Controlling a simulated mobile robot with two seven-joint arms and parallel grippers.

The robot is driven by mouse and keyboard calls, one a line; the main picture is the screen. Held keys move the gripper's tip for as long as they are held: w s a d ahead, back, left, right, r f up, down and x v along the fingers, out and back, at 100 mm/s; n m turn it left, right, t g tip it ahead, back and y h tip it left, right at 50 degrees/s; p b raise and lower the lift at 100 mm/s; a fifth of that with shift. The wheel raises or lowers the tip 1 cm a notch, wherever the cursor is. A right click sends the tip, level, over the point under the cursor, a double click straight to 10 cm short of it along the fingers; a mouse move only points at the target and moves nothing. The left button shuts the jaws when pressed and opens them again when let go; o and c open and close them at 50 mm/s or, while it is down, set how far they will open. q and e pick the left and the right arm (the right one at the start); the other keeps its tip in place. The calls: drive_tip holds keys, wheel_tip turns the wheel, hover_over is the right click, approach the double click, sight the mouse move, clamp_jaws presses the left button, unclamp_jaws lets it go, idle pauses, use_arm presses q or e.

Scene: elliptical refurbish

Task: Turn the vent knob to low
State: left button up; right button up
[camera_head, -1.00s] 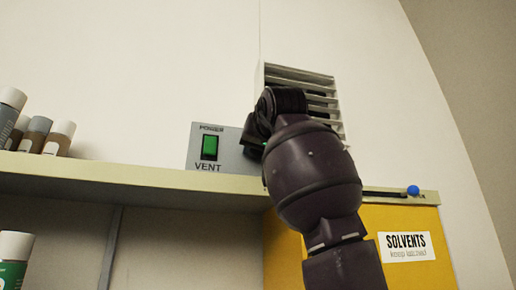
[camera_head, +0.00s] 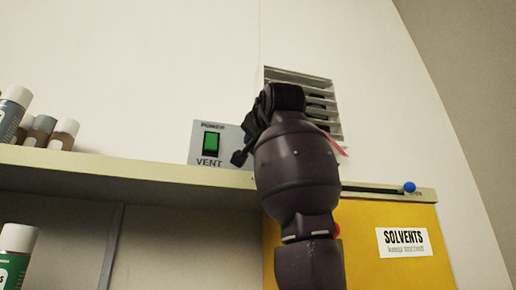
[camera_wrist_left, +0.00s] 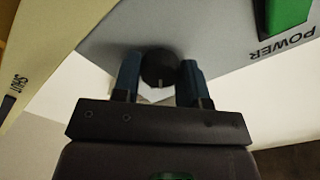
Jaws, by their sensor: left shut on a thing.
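The vent panel (camera_head: 207,127) is a grey box on the wall with a green POWER switch (camera_head: 211,143) and the word VENT. In the left wrist view the panel (camera_wrist_left: 205,30) appears upside down. The dark round vent knob (camera_wrist_left: 158,66) has a small pale pointer mark on its near edge. My left gripper (camera_wrist_left: 160,76) has its two blue-grey fingers on either side of the knob, shut on it. In the head view my left arm hides the knob and its scale, so its setting cannot be read. My right gripper is not in view.
A slider with a blue ball (camera_head: 409,187) is at right, above a yellow SOLVENTS cabinet (camera_head: 365,240).

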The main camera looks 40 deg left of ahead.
use_arm(q)
drive_tip(key=shift+m, duration=0.8)
drive_tip(key=o, duration=0.9)
drive_tip(key=b+v, duration=0.2)
drive_tip(key=v, duration=0.8)
drive_tip(key=shift+s+d+b, duration=0.2)
drive_tip(key=shift+d+b, duration=0.1)
drive_tip(key=shift+b, duration=0.05)
